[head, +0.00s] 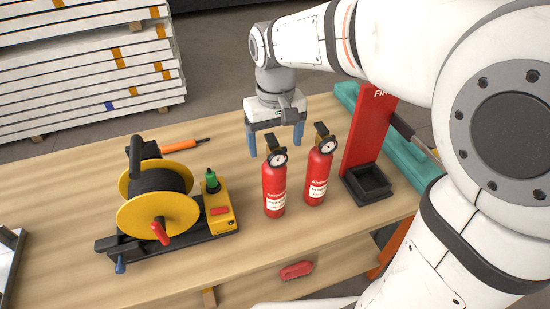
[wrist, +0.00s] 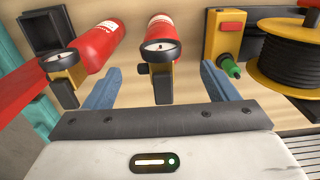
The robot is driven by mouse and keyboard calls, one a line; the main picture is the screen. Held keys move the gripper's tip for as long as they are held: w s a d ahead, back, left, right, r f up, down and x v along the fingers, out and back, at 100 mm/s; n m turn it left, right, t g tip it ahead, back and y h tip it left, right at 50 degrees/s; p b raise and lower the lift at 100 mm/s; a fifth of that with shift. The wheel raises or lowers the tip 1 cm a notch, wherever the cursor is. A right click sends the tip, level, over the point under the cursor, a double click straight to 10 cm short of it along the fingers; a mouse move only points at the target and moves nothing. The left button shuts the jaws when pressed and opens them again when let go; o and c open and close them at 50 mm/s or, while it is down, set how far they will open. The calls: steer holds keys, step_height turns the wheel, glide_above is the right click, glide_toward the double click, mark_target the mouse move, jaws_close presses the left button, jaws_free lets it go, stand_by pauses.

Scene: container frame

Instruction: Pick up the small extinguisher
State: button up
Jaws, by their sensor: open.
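Two red extinguishers with black-and-yellow heads and round gauges stand upright side by side on the wooden bench, the left one (head: 274,190) and the right one (head: 318,178). They look nearly the same size, so I cannot tell which is the small one. My gripper (head: 276,150) is open and empty, just behind the left extinguisher's head. In the wrist view, the blue fingers (wrist: 162,66) flank that extinguisher's head, and its red body (wrist: 175,35) is beyond. The right extinguisher (wrist: 100,42) appears at the left there, outside the fingers. I see no contact with either.
A red stand with a black tray (head: 368,187) is close to the right extinguisher. A yellow cable reel (head: 157,195) stands at the left, its yellow box (head: 222,213) near the left extinguisher. An orange-handled tool (head: 180,146) lies behind.

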mark_target(274, 169)
step_height(274, 169, down, 6)
steer(key=shift+w+a+f, duration=0.1)
steer(key=shift+a, duration=0.05)
steer(key=shift+c, duration=0.3)
jaws_close()
stand_by(0.7)
